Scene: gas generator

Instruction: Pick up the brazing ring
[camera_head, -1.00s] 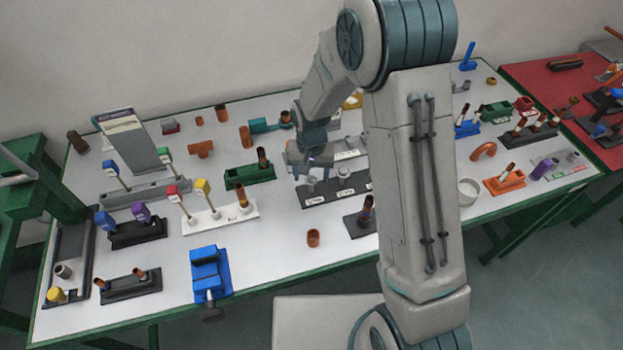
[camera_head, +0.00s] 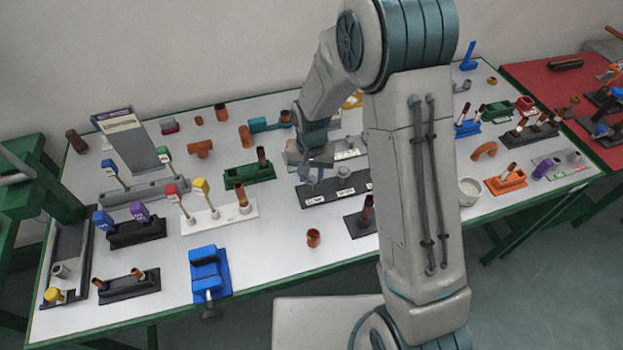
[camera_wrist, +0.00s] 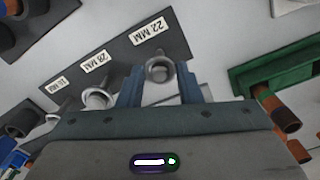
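A dark rack (camera_head: 315,198) near the table's middle carries grey metal rings on posts. In the wrist view the rack (camera_wrist: 112,55) has white labels reading 22 MM and 28 MM, with a third label too small to read surely. The grey ring by the 22 MM label (camera_wrist: 159,70), which looks like a brazing ring, lies between my fingertips. My gripper (camera_wrist: 160,80) is open, one finger on each side of it; I cannot tell whether they touch it. The head view shows my gripper (camera_head: 312,168) just above the rack's left end. Another ring (camera_wrist: 96,97) sits by the 28 MM label.
A green holder (camera_head: 250,176) with a copper piece stands left of the rack. A dark block (camera_head: 360,224) with a copper piece stands in front. A small copper fitting (camera_head: 313,238) and a blue vise (camera_head: 209,273) are nearer the front edge.

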